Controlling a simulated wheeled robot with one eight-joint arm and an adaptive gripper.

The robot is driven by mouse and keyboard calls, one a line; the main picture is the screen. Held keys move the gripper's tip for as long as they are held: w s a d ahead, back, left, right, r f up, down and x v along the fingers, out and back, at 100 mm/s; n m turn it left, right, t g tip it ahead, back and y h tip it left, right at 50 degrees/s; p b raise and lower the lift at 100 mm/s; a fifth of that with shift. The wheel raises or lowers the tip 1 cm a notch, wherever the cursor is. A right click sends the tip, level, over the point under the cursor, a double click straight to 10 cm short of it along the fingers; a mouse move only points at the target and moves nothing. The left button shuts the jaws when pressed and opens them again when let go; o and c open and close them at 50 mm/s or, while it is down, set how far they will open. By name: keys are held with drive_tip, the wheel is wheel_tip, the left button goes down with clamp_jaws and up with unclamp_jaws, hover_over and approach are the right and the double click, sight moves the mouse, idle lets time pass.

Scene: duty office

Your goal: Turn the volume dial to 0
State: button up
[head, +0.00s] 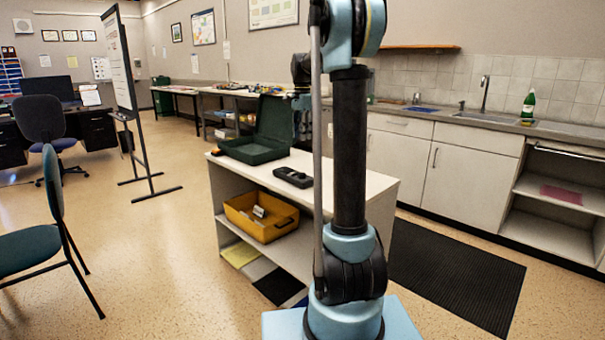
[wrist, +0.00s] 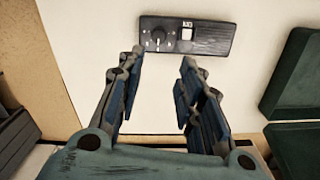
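The black control panel (wrist: 222,38) lies on the white top of the shelf unit. In the wrist view it carries a round volume dial (wrist: 158,36) with a pale pointer mark and a small light switch or window (wrist: 187,33). In the head view the panel (head: 293,177) shows as a small dark box near the middle of the top; its dial is too small to read. My gripper (wrist: 160,62) is open and empty, its blue-padded fingers apart, short of the panel. The dial shows just beyond the gap between the fingertips. In the head view my arm hides the gripper.
A green open case (head: 258,140) stands on the white shelf unit (head: 345,168) behind the panel; it shows at the right in the wrist view (wrist: 300,115). A yellow bin (head: 250,228) sits on the shelf below. A chair (head: 40,235) stands at the left, with open floor between.

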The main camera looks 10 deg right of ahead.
sight(302, 173)
wheel_tip(302, 173, down, 17)
drive_tip(key=shift+r, duration=0.2)
idle(0.3)
